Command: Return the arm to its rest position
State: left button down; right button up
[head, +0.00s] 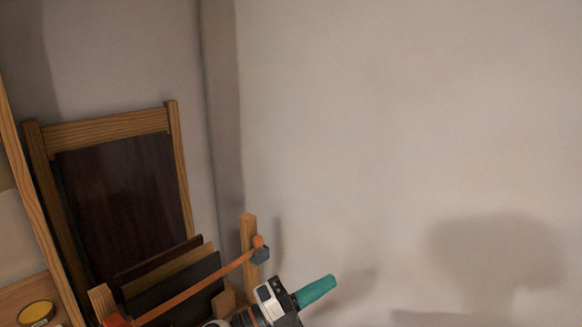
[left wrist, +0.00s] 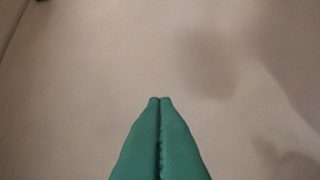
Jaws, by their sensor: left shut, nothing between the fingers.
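My left gripper (head: 316,291) shows at the bottom of the head view, with its green fingers pointing right and slightly up in front of the pale wall. In the left wrist view its two green fingers (left wrist: 160,99) lie together, with nothing between them. The gripper is shut and empty, and it touches nothing that I can see. My right gripper is in neither view. No piano keys show in either view.
A wooden rack (head: 249,240) with an orange bar and several dark boards stands at the lower left. A dark framed panel (head: 120,205) leans behind it. A yellow-topped tin (head: 36,312) is at the far lower left. The pale wall (head: 400,130) fills the right, bare.

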pick_arm(q)
jog(key=s+a+f+n+t+y, duration=0.1)
jog(key=a+f+n+t+y, duration=0.4)
jog(key=a+n+y, duration=0.5)
jog(key=s+a+f+n+t+y, duration=0.1)
jog(key=a+f+n+t+y, duration=0.1)
jog(key=a+f+n+y, duration=0.8)
jog(key=s+a+f+n+g, duration=0.3)
jog(key=s+f+n+g, duration=0.25)
jog(key=s, duration=0.65)
jog(key=s+a+f+n+g, duration=0.35)
jog(key=s+f+g, duration=0.35)
jog(key=s, duration=0.5)
notch_tip(320, 180, down, 25)
jog(key=s+d+g, duration=0.1)
jog(key=s+a+f+g, duration=0.1)
jog(key=s+a+f, duration=0.2)
jog(key=s+f, duration=1.4)
jog(key=shift+s, duration=0.1)
